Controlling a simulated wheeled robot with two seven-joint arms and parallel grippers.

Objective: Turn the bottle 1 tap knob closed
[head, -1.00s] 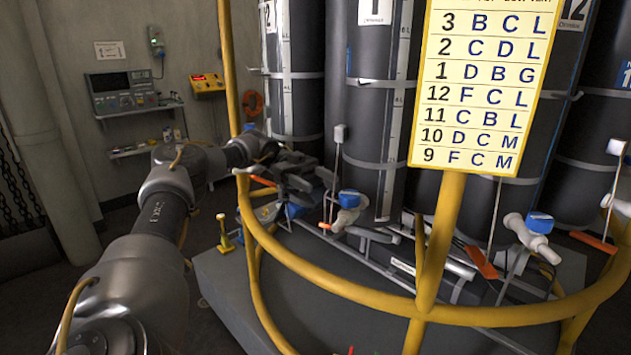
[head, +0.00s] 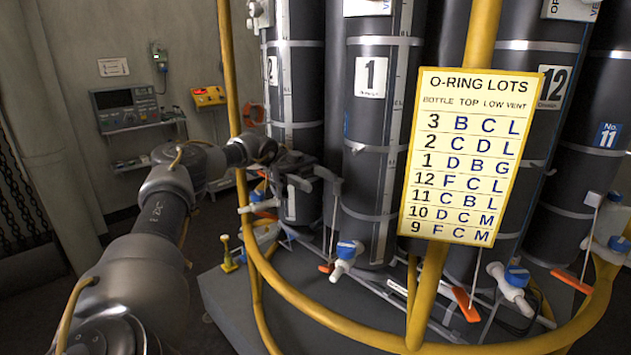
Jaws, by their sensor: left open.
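Bottle 1 is the dark grey cylinder (head: 372,130) with a white "1" label, standing in the rack behind the yellow rail. Its tap, a white body with a blue knob (head: 347,249), sits at its lower front. My left gripper (head: 318,178) is open, at the left side of bottle 1, above and left of the tap. It is apart from the blue knob, with nothing seen between its fingers. Part of the gripper is dark against the neighbouring bottle, so its fingers are hard to make out. My right gripper is out of view.
A yellow curved rail (head: 305,292) runs in front of the bottles, with a yellow post. A yellow O-ring lots sign (head: 461,155) covers part of the bottles right of bottle 1. Another blue-knobbed tap (head: 515,277) is at right. An orange lever (head: 466,304) hangs near it.

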